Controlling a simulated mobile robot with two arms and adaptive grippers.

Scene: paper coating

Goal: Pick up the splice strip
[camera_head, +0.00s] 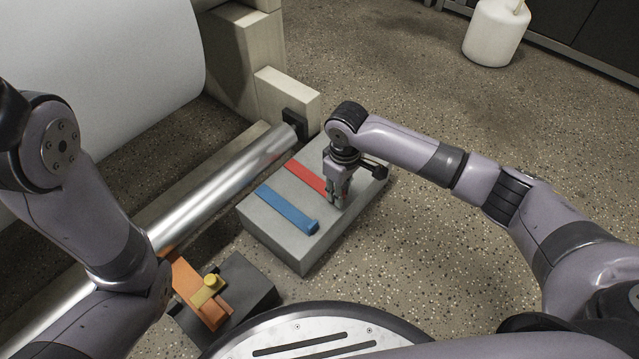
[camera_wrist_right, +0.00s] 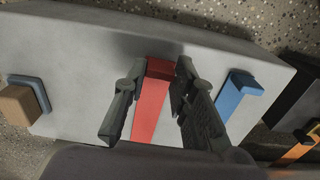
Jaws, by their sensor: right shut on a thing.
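A red strip (camera_head: 305,177) and a blue strip (camera_head: 288,208) lie side by side on a grey block (camera_head: 300,257); the pictures do not tell which is the splice strip. My right gripper (camera_head: 338,200) points down at the near end of the red strip and hides that end in the head view. In the right wrist view the right gripper's fingers (camera_wrist_right: 157,78) stand on either side of the red strip's raised end (camera_wrist_right: 155,85), shut on it. The blue strip (camera_wrist_right: 236,95) is clear of them. My left arm shows, but its gripper does not.
A shiny metal roller (camera_head: 220,185) runs left of the block, with a large white paper roll (camera_head: 100,70) behind it. A white jug (camera_head: 495,35) stands far off.

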